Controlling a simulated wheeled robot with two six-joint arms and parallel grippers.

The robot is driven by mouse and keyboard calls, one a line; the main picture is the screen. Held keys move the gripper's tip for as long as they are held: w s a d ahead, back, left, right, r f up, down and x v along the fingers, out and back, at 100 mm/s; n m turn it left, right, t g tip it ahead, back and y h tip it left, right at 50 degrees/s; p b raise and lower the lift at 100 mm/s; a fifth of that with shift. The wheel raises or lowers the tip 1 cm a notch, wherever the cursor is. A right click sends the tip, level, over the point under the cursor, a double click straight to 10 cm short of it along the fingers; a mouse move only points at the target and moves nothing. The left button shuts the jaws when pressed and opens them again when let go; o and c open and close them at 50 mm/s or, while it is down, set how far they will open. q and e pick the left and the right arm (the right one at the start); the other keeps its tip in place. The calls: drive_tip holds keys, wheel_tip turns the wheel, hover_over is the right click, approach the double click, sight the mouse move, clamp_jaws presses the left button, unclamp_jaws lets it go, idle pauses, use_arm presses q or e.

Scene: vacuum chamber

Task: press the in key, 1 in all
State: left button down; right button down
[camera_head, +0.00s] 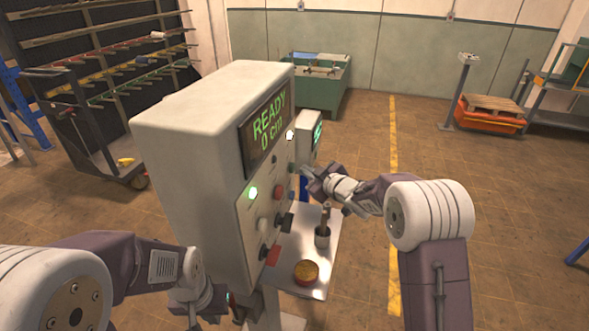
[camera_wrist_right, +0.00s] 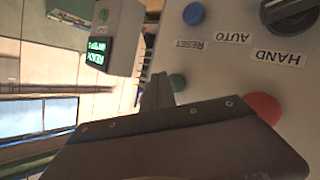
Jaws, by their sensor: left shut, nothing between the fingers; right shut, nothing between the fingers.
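The control cabinet (camera_head: 190,130) stands in the middle of the head view, with a display (camera_head: 265,128) reading "READY 0 cm". No label reading "in" is legible. In the right wrist view its panel shows a blue button (camera_wrist_right: 193,14), a green button (camera_wrist_right: 177,82), a red button (camera_wrist_right: 262,107) and a black knob (camera_wrist_right: 290,12). My right gripper (camera_head: 306,175) is shut and empty in front of the panel. Its tip (camera_wrist_right: 158,92) appears close beside the green button; I cannot tell whether they touch. My left gripper (camera_head: 192,303) is shut and empty, low beside the cabinet.
A shelf (camera_head: 322,260) below the panel carries a dark cup (camera_head: 322,237) and a round orange-topped object (camera_head: 306,272). A smaller unit with a green display (camera_head: 318,132) stands behind the cabinet. The floor to the right (camera_head: 480,190) is open.

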drive_tip(key=shift+a, duration=0.15)
idle(0.3)
drive_tip(key=shift+w+a, duration=0.15)
drive_tip(key=shift+a, duration=0.1)
